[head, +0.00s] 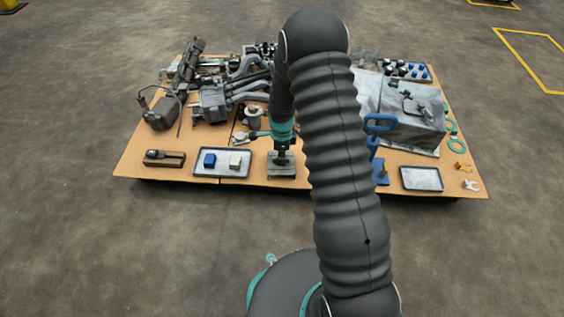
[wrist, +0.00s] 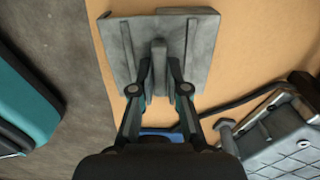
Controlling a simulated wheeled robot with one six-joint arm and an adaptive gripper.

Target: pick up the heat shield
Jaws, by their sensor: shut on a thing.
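The heat shield looks to be the grey metal plate with folded ribs and a raised middle tab. It lies at the front edge of the table in the head view (head: 282,171) and fills the top of the wrist view (wrist: 196,48). My gripper (wrist: 160,72) points down over it, with its two fingers closed on either side of the middle tab. In the head view my gripper (head: 282,153) is right above the plate. The plate seems to rest on the table or very close to it; I cannot tell which.
A tray (head: 198,176) with a blue block (head: 209,160) and a pale block stands to the left. A blue stand (head: 382,178) and an empty tray (head: 421,180) are to the right. Engine parts (head: 212,105) crowd the table's back.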

